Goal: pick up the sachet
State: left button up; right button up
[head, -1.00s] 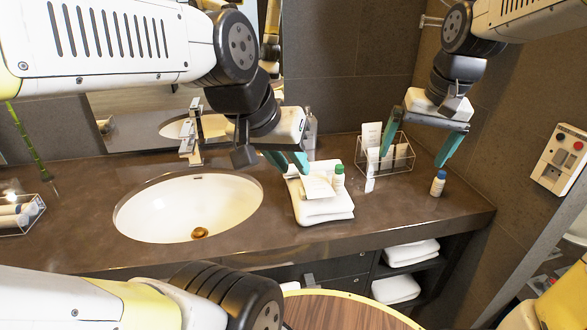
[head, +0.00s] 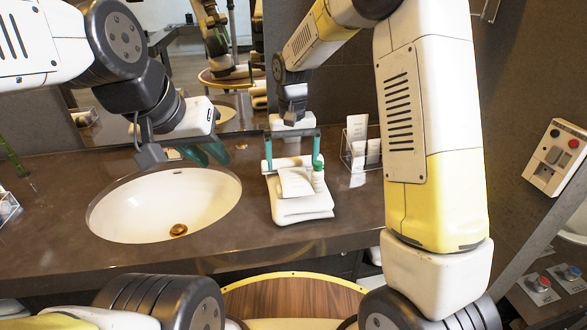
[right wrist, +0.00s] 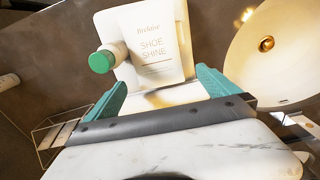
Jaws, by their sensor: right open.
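In the right wrist view the sachet (right wrist: 152,42) reads "SHOE SHINE". A small white bottle with a green cap (head: 318,176) stands beside it; the cap (right wrist: 102,62) also shows in the wrist view. My right gripper (head: 292,162) is open, its teal fingers spread at the far edge of the towels, behind the sachet, with nothing visibly gripped. My left gripper (head: 205,154) is over the back of the sink, fingers apart and empty.
The sink (head: 165,205) lies left of the towels. A clear rack (head: 361,150) with upright cards stands to their right, partly hidden by my right arm. A round wooden surface (head: 290,300) is in front of the counter. A wall panel (head: 555,157) is at right.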

notch_tip(320, 180, down, 2)
jog(key=shift+f, duration=0.2)
jog(key=c, duration=1.4)
jog(key=shift+r, duration=0.1)
